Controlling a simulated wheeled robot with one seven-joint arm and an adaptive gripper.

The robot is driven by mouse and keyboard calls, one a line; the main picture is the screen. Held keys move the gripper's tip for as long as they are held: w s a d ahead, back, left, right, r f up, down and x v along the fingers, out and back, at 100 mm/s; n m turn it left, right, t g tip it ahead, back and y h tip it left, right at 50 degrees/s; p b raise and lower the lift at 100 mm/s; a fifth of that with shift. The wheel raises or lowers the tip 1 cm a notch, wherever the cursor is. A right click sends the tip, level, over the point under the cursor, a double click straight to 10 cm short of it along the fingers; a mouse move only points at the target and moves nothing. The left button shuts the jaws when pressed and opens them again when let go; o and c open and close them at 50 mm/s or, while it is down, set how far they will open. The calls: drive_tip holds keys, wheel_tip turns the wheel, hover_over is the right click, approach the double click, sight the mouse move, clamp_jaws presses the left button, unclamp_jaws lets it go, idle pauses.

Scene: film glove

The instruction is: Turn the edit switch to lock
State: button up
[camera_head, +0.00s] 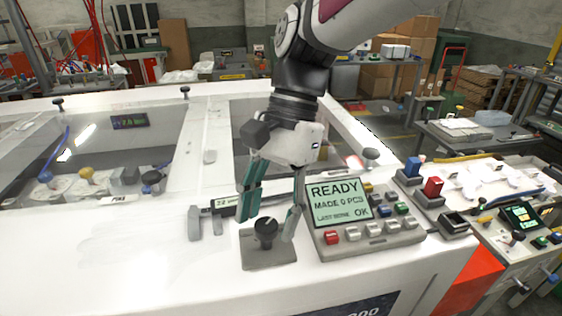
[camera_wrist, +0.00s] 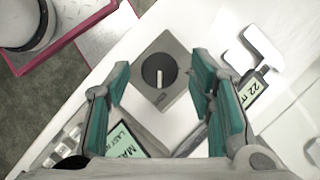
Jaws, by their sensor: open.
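The edit switch (camera_head: 266,232) is a black rotary knob on a grey square plate (camera_head: 268,257), on the white machine top left of the display panel. In the wrist view the black knob (camera_wrist: 159,70) with a pale pointer line sits between and beyond my fingertips. My gripper (camera_head: 268,222) is open, its teal-padded fingers pointing down on both sides of the knob. In the wrist view my gripper (camera_wrist: 158,85) has its fingers spread wide, apart from the knob. Labels on the plate are too small to read.
A panel with a screen (camera_head: 335,203) reading READY and several coloured buttons stands close to the right finger. A caliper (camera_head: 212,218) lies just left of the plate. Blue and red switches (camera_head: 432,188) stand farther right. The machine top is clear at the left front.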

drive_tip(key=shift+s+f, duration=0.1)
drive_tip(key=shift+f, duration=0.15)
drive_tip(key=c, duration=1.2)
drive_tip(key=shift+o, duration=0.2)
